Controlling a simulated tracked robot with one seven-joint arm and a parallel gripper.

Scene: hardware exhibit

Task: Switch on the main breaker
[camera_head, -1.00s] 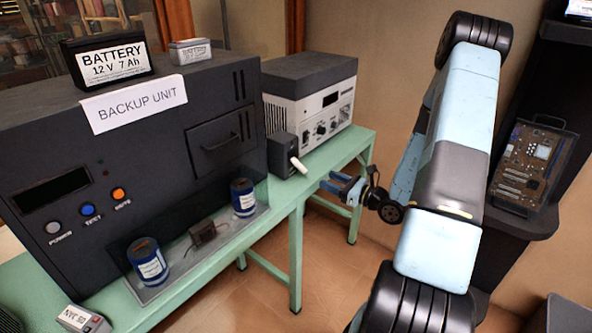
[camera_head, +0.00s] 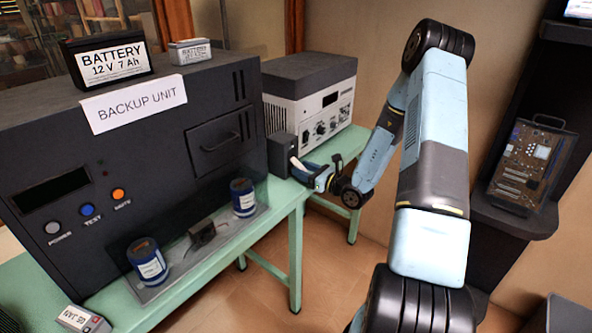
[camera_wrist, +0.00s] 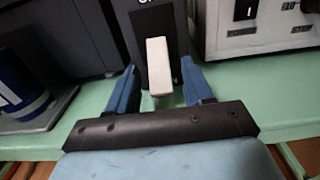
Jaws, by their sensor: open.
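The main breaker is likely the small dark box (camera_head: 280,152) with a white lever, between the backup unit and the grey-white instrument on the green table. In the wrist view the white lever (camera_wrist: 158,66) hangs down the front of the dark box (camera_wrist: 148,25). My gripper (camera_wrist: 158,84) is open, with one blue finger on each side of the lever. I cannot tell whether either finger touches it. In the head view my gripper (camera_head: 304,171) is at the box's front, and its fingers partly cover the lever. The lettering above the lever is cut off.
A grey-white instrument (camera_head: 310,105) stands behind to the right. The green table's (camera_head: 345,142) right end is bare. A dark shelf (camera_head: 510,222) with a circuit board is at right.

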